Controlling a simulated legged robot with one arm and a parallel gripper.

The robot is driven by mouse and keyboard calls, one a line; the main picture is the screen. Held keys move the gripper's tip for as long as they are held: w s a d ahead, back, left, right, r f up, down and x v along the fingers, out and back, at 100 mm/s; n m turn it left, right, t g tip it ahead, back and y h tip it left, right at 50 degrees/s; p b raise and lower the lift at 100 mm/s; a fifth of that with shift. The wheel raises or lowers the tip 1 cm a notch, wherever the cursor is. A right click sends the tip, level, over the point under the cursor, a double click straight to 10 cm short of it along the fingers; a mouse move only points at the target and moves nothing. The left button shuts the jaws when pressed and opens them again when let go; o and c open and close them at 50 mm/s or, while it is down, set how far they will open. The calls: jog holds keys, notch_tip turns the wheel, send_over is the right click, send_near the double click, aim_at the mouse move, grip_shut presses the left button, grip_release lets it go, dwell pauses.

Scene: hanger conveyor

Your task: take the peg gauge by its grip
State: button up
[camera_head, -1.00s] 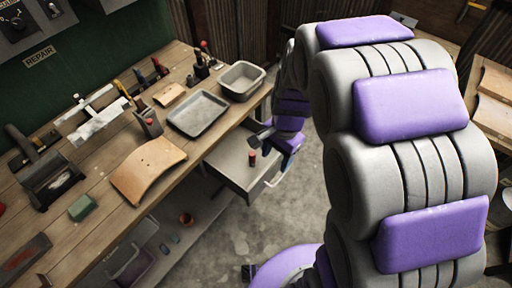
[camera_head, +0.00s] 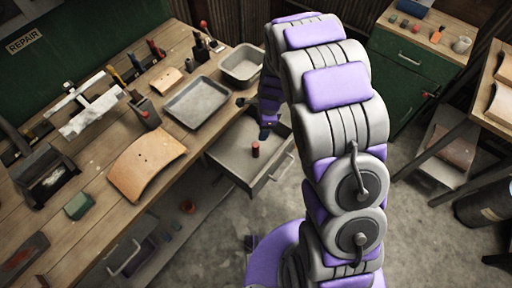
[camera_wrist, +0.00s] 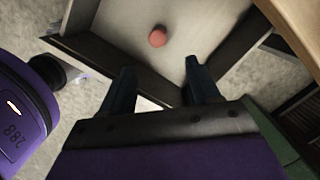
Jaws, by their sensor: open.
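The peg gauge (camera_head: 255,150) stands in the open drawer (camera_head: 230,160) under the bench, a small dark piece with a red top. In the wrist view its round red top (camera_wrist: 157,36) shows ahead of the fingertips, roughly centred between them, with the drawer floor around it. My gripper (camera_wrist: 160,67) is open and empty, its two dark fingers apart. In the head view my gripper (camera_head: 252,116) is over the drawer's far part, behind the peg gauge in the picture. Its height above the gauge is hard to tell.
The wooden bench edge runs along the drawer's left. A grey tray (camera_head: 197,102), a deeper grey bin (camera_head: 243,66) and a curved wooden panel (camera_head: 146,163) lie on the bench. A green cabinet (camera_head: 412,75) stands at the back right. The drawer otherwise looks empty.

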aim_at(256, 144)
jog(key=f, duration=0.3)
jog(key=a+f+b, duration=0.1)
jog(key=f, duration=0.5)
jog(key=shift+s+a+f+b, duration=0.1)
jog(key=shift+a+f+b, duration=0.2)
jog(key=shift+f+b, duration=0.1)
jog(key=f, duration=0.2)
jog(key=a+f+b, duration=0.1)
jog(key=f, duration=0.2)
jog(key=shift+s+b, duration=0.2)
jog(key=shift+b, duration=0.1)
jog(key=shift+r, duration=0.1)
jog(key=c, duration=1)
